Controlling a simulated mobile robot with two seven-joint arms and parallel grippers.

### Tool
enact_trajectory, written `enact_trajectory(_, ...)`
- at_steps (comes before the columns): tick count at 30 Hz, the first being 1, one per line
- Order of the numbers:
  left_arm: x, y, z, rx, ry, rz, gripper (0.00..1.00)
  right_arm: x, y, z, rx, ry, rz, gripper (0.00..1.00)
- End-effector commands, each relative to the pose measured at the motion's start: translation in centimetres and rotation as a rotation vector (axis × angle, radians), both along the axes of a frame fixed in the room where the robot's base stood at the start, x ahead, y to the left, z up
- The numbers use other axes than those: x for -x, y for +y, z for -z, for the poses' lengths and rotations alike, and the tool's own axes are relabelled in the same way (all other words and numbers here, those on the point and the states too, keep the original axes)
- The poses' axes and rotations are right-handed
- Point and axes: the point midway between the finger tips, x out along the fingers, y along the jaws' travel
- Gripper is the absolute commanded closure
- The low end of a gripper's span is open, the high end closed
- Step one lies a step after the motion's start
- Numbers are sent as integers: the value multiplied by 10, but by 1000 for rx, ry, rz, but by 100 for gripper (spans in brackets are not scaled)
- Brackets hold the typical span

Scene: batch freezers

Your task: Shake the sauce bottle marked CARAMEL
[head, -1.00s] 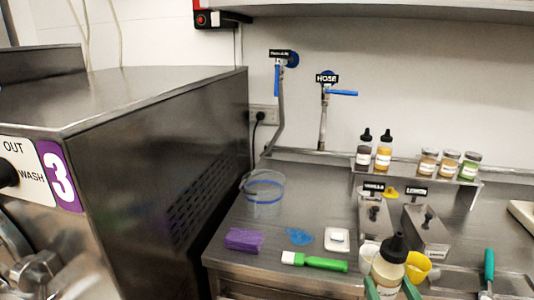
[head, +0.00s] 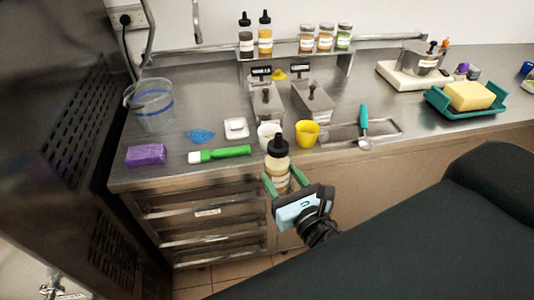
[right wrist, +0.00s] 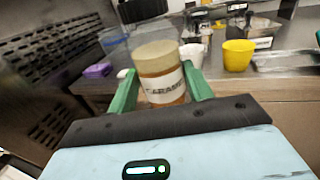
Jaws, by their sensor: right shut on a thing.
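The sauce bottle marked CARAMEL (head: 278,165) has a black cap, a pale upper part and a brown lower part. In the right wrist view its label (right wrist: 163,85) reads CARAMEL, partly cut off. My right gripper (head: 284,184) has green fingers and is shut on the bottle, one finger on each side. It holds the bottle nearly upright in front of the counter's front edge. In the right wrist view my right gripper (right wrist: 162,88) also has the bottle between its fingers. My left gripper is not in view.
A rear shelf (head: 290,63) holds other bottles and jars. Drawers (head: 205,225) lie below.

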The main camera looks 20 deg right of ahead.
Motion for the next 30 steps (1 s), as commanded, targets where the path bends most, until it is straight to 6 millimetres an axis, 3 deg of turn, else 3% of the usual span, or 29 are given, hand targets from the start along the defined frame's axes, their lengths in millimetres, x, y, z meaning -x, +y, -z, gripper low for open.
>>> enact_trajectory(6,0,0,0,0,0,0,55,0,0,-2,0,-4,0,73)
enact_trajectory(7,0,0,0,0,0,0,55,-1,0,-9,0,-9,0,73)
enact_trajectory(10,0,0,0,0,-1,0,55,0,1,-64,-3,-23,-7,73)
enact_trajectory(12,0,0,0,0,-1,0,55,0,0,-76,-1,-10,-3,73)
enact_trajectory(15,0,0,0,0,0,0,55,0,0,-63,1,5,2,73)
enact_trajectory(18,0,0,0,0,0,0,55,1,0,-7,4,18,4,73)
enact_trajectory(20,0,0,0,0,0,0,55,1,0,3,3,6,2,73)
enact_trajectory(22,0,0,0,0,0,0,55,0,0,-1,-1,-3,-1,73)
enact_trajectory(23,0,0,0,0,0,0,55,0,0,-5,-1,-7,-1,73)
enact_trajectory(27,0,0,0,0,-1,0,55,-1,0,-73,-4,-21,-4,73)
enact_trajectory(30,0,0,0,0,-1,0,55,0,0,-72,0,-2,-1,73)
